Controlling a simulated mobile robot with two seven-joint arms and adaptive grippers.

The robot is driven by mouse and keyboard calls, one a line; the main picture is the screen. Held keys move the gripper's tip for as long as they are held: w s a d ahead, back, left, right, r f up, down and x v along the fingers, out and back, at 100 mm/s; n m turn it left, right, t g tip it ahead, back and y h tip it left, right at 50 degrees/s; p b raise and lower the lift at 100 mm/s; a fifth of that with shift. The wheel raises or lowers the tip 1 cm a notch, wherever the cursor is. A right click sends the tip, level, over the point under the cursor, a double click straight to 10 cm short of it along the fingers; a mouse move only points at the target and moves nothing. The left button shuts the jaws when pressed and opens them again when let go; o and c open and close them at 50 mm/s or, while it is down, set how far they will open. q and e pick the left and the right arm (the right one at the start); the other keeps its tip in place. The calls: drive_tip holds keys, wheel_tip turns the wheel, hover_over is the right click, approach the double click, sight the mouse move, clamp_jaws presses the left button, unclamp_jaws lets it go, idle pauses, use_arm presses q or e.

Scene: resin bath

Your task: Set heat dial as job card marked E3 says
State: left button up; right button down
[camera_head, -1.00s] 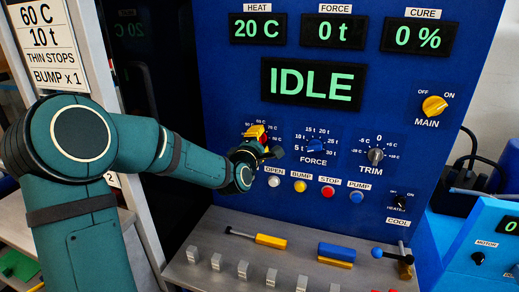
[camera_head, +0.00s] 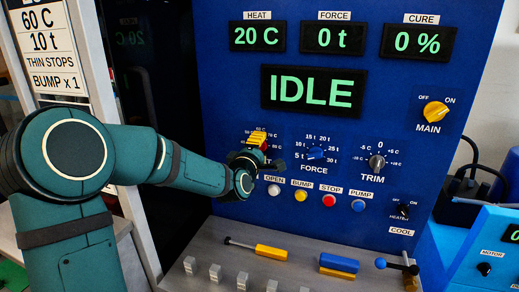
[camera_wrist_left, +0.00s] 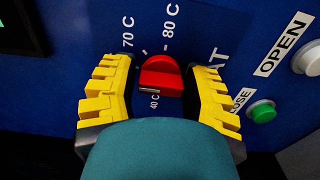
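The red heat dial (camera_wrist_left: 162,76) is on the blue panel, between the two yellow fingers of my left gripper (camera_wrist_left: 160,92) in the left wrist view. The fingers are open, with a gap on each side of the dial. A pale pointer mark shows on the dial's lower edge, near the 40 C label. In the head view my left gripper (camera_head: 257,140) covers most of the dial. A job card (camera_head: 52,50) at upper left reads 60 C, 10 t, THIN STOPS, BUMP x 1; no E3 mark is visible on it. The heat display (camera_head: 257,37) reads 20 C.
The blue force dial (camera_head: 317,153) and trim dial (camera_head: 377,162) are right of my gripper. Push buttons, including the white OPEN button (camera_head: 274,190), sit just below. A grey shelf (camera_head: 225,262) with levers projects below the panel. The main display (camera_head: 313,89) reads IDLE.

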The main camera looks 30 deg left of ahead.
use_arm(q)
drive_tip(key=shift+o, duration=1.4)
drive_tip(key=shift+s+f, duration=0.1)
drive_tip(key=v, duration=1.1)
drive_tip(key=shift+s, duration=0.35)
drive_tip(key=shift+d, duration=0.1)
